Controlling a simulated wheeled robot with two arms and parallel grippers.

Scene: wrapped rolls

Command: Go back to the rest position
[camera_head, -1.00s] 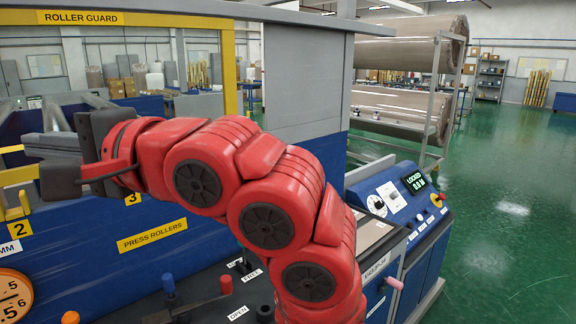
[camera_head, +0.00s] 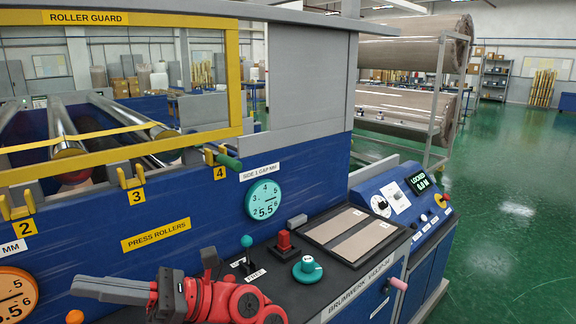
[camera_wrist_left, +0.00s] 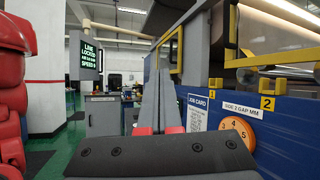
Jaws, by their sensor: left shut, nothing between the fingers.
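My red left arm (camera_head: 235,302) reaches in low at the bottom of the head view. Its dark grey left gripper (camera_head: 76,284) points to the left, in front of the blue machine wall and below the press rollers label. In the left wrist view the two fingers (camera_wrist_left: 160,78) lie together, shut and empty. They touch nothing that I can see. My right gripper is in neither view.
The blue machine (camera_head: 200,225) has a yellow guard frame (camera_head: 240,80) and rollers behind it. A console (camera_head: 400,200) stands right; green floor beyond is clear.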

